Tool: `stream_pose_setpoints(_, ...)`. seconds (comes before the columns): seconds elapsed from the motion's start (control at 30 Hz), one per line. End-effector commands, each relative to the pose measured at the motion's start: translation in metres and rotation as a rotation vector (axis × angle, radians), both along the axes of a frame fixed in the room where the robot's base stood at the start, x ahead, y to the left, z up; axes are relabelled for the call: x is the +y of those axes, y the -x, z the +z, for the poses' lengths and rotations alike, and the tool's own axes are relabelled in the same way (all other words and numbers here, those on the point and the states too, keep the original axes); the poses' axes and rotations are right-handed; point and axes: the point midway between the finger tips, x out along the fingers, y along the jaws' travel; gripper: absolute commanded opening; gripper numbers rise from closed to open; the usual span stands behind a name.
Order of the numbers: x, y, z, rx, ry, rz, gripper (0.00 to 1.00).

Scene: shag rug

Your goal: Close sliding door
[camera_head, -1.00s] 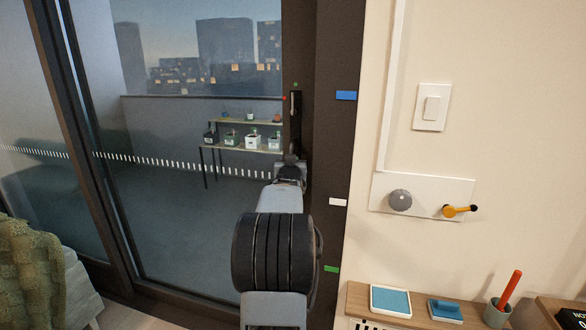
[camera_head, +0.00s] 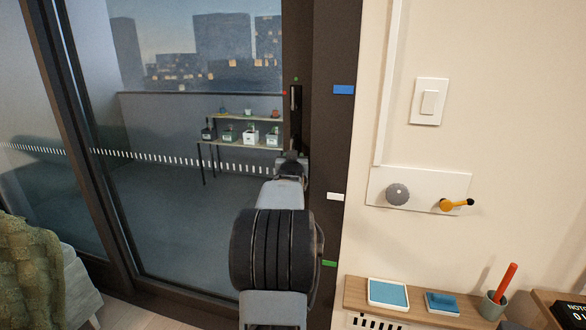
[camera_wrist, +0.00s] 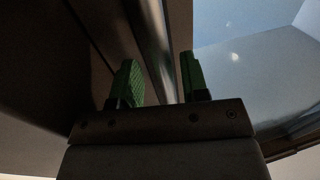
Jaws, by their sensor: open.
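The sliding door is a large glass panel (camera_head: 170,215) with a dark frame in the head view. Its right upright carries a slim vertical handle (camera_head: 296,103). My gripper (camera_head: 291,158) is at that upright, just below the visible part of the handle; my arm hides what lies lower. In the wrist view my gripper (camera_wrist: 160,82) is open, with green fingers apart. A shiny metal bar (camera_wrist: 152,45) runs between the fingers in the picture. I cannot tell whether either finger touches it.
A dark jamb (camera_head: 330,140) with coloured marks stands right of the door upright. The wall holds a switch (camera_head: 429,101), a knob (camera_head: 397,195) and a yellow lever (camera_head: 455,203). A wooden ledge (camera_head: 412,309) is lower right; a green blanket (camera_head: 40,265) is lower left.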

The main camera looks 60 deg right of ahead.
Motion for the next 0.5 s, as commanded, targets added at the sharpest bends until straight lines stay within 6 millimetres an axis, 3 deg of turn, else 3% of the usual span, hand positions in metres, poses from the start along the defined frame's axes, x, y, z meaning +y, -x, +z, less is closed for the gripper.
stream_pose_setpoints(0.5,0.087,0.043,0.000,-0.002,0.002,-0.003,0.41)
